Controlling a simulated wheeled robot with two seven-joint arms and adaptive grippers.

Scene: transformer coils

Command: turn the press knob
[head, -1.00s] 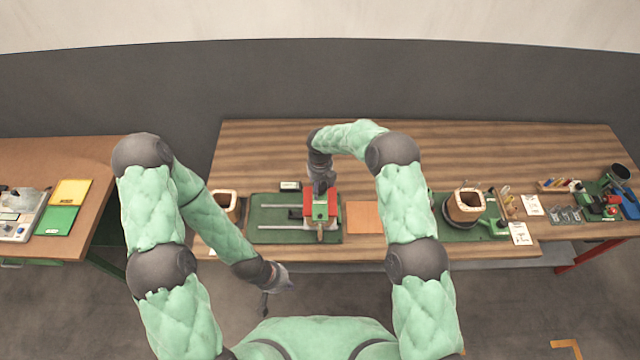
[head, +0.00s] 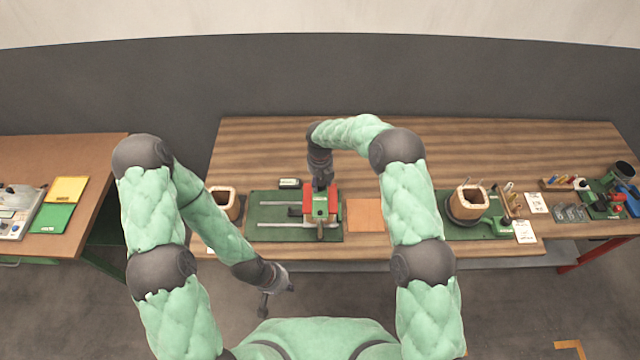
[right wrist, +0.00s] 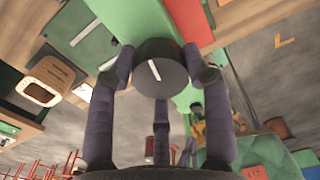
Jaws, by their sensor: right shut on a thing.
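The press (head: 320,204), with red sides and a green middle, stands on a green base with two pale rails. Its round dark knob (right wrist: 165,79) shows in the right wrist view, with a white line on its face that leans slightly from upright. My right gripper (right wrist: 159,68) is shut on the knob, with fingers on both sides of it. In the head view my right gripper (head: 320,184) is at the back of the press and hides the knob. My left gripper (head: 265,303) hangs low in front of the table, away from the press; its fingers are too small to read.
An orange-brown square (head: 366,215) lies right of the press. A wooden coil former (head: 468,201) stands on a green board further right, and another (head: 224,203) stands left, partly behind my left arm. The back of the wooden table (head: 260,150) is clear.

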